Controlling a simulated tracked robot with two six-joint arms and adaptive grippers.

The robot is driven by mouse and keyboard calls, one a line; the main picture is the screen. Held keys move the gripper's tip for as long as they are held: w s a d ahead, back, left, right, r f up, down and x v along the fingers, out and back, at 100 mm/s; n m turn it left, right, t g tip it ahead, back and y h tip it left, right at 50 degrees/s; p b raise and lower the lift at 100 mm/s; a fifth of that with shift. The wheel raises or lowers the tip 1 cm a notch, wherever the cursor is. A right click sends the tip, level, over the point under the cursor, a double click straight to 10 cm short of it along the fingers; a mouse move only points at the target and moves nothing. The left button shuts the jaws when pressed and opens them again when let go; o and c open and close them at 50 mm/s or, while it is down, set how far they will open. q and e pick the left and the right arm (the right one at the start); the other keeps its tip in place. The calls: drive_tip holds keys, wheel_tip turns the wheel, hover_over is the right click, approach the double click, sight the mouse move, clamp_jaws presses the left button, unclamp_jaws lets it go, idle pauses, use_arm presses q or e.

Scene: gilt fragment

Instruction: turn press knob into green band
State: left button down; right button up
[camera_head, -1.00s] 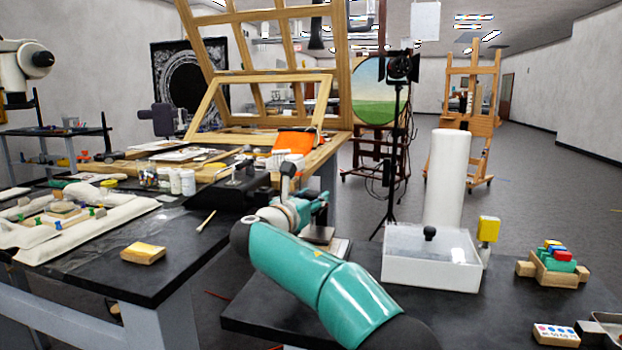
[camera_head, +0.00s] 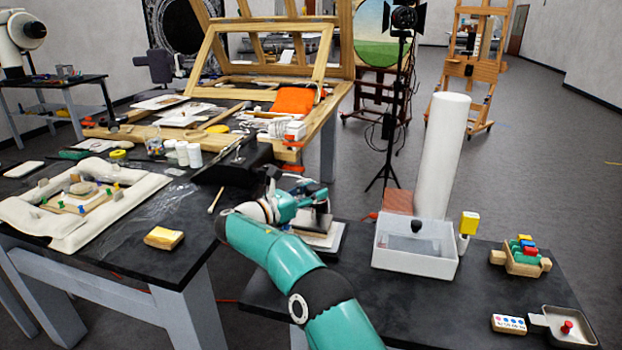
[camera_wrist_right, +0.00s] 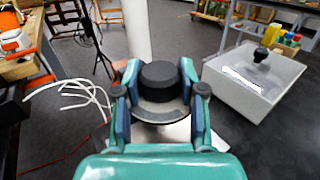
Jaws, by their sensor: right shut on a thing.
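The press knob (camera_wrist_right: 160,76) is a black round cap above a grey disc in the right wrist view. My right gripper (camera_wrist_right: 160,92) is shut on it, with one finger on each side. In the head view, my right gripper (camera_head: 300,202) is over the small press (camera_head: 322,222), a dark block on a pale base at the right table's left end. The knob is largely hidden there by the gripper. I cannot make out a green band in either view. My left gripper is not in view.
Right of the press stands a white lidded box (camera_head: 415,250) with a black knob, and behind it a tall white roll (camera_head: 443,155). A yellow-topped item (camera_head: 468,224) stands beside the box. A gap of floor separates the two tables. The left table (camera_head: 120,250) holds a padded frame.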

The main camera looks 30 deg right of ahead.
drive_tip(key=shift+r, duration=0.15)
idle(0.3)
drive_tip(key=o, duration=1.2)
drive_tip(key=shift+c, duration=0.2)
drive_tip(key=shift+a+f, duration=0.2)
drive_tip(key=shift+a, duration=0.2)
drive_tip(key=s+a, duration=0.1)
drive_tip(key=a, duration=1)
